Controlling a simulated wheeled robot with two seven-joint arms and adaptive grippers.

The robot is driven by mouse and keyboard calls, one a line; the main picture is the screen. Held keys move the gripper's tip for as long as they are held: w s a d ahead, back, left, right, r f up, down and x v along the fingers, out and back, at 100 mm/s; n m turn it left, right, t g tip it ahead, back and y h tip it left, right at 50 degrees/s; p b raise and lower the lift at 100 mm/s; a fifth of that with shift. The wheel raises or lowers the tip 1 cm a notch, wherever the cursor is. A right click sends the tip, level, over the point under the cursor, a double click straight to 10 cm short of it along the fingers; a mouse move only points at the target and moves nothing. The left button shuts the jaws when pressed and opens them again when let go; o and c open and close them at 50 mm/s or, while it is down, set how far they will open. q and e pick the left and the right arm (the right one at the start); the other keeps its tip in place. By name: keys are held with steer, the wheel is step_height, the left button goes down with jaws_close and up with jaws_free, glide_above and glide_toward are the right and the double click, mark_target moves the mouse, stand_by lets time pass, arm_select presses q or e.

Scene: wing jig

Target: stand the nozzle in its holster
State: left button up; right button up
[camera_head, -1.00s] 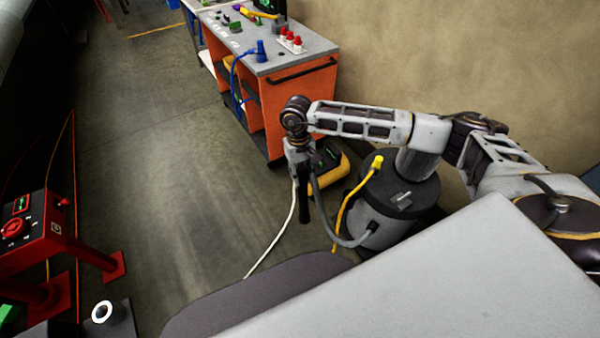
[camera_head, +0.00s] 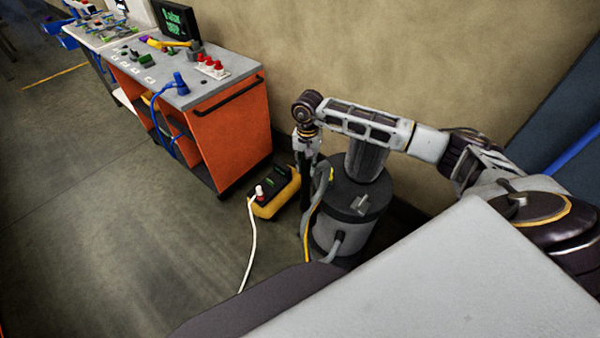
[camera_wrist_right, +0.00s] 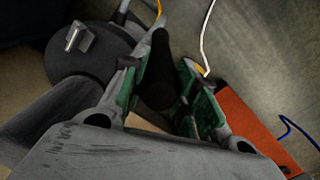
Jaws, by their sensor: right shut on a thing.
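The nozzle, a dark, roughly upright tube (camera_head: 305,205), hangs below my right gripper (camera_head: 305,152) at the left side of the grey drum vacuum (camera_head: 328,236). A grey hose (camera_head: 322,182) runs down close beside it. In the right wrist view my right gripper (camera_wrist_right: 160,95) is shut on the nozzle (camera_wrist_right: 158,70), which lies between its green-sided fingers. The vacuum's dark lid (camera_wrist_right: 95,55) shows to the left there, apart from the nozzle. I cannot make out the holster clearly. My left gripper is not in view.
A yellow and black box (camera_head: 275,192) with a white cable (camera_head: 250,250) stands on the floor left of the nozzle. An orange cart (camera_head: 232,135) stands behind it. The wall is close behind the vacuum. The floor at left is open.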

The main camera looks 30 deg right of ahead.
steer(key=d+m, duration=0.1)
steer(key=d, duration=0.1)
steer(key=w+d+m, duration=0.1)
steer(key=shift+w+d+r+m, duration=0.1)
steer(key=shift+d+r+m, duration=0.1)
steer(key=shift+r+m, duration=0.15)
steer(key=shift+f, duration=0.1)
step_height(320, 180, down, 6)
steer(key=b, duration=0.2)
steer(key=shift+f+b, duration=0.15)
steer(key=shift+b, duration=0.15)
stand_by(0.4)
steer(key=shift+f+b, duration=0.95)
steer(key=shift+b, duration=0.2)
stand_by(1.1)
steer(key=shift+f+b, duration=1.95)
steer(key=shift+f, duration=0.3)
